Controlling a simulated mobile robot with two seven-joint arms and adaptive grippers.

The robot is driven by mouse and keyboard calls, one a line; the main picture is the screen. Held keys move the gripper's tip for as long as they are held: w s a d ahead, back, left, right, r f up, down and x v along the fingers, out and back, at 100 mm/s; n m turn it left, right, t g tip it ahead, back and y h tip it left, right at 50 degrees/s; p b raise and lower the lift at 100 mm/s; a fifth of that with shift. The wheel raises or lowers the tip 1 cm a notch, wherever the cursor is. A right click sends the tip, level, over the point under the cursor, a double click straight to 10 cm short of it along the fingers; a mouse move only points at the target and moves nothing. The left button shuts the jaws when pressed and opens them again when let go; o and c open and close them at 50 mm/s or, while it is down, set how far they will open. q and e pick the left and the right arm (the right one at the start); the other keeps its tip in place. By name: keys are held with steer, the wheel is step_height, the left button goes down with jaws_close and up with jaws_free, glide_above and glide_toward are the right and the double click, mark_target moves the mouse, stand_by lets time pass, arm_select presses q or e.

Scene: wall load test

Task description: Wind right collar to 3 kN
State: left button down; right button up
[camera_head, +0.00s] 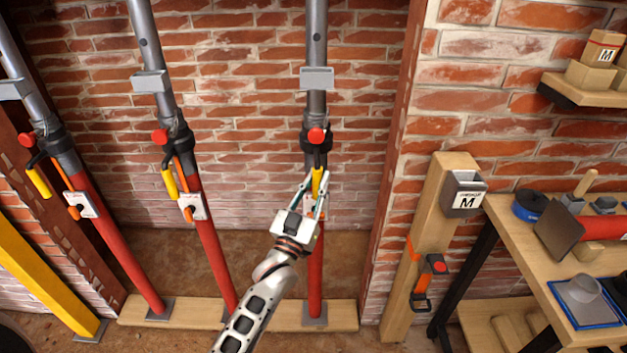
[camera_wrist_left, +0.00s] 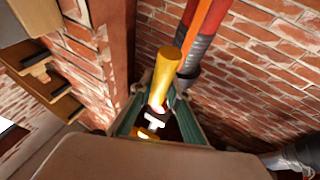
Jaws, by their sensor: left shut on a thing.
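The right prop is a red tube (camera_head: 316,270) with a grey upper tube (camera_head: 316,45). Its black collar (camera_head: 316,151) carries a red knob (camera_head: 316,135) and a yellow crank handle (camera_head: 317,177) hanging below. My left gripper (camera_head: 316,193) is at this handle, its fingers on both sides. In the left wrist view the handle (camera_wrist_left: 166,66) rises from between the green fingers of my left gripper (camera_wrist_left: 156,105), with the prop (camera_wrist_left: 203,35) behind. The gauge on the right prop is mostly hidden behind my gripper. My right gripper does not show.
Two similar props stand left, with collars (camera_head: 176,145) and (camera_head: 57,147), hanging yellow handles and white gauge plates (camera_head: 192,207). A wooden post (camera_head: 405,270) with a grey box marked M (camera_head: 465,195) and a workbench (camera_head: 510,240) stand right. A timber sole plate (camera_head: 265,315) runs along the floor.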

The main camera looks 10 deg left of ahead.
arm_select(q)
steer(key=shift+d, duration=0.2)
steer(key=c, duration=1.9)
jaws_free()
steer(key=shift+a, duration=0.1)
steer(key=shift+s+f, duration=0.2)
steer(key=shift+s, duration=0.05)
steer(key=v, duration=1.1)
steer(key=shift+s, duration=0.2)
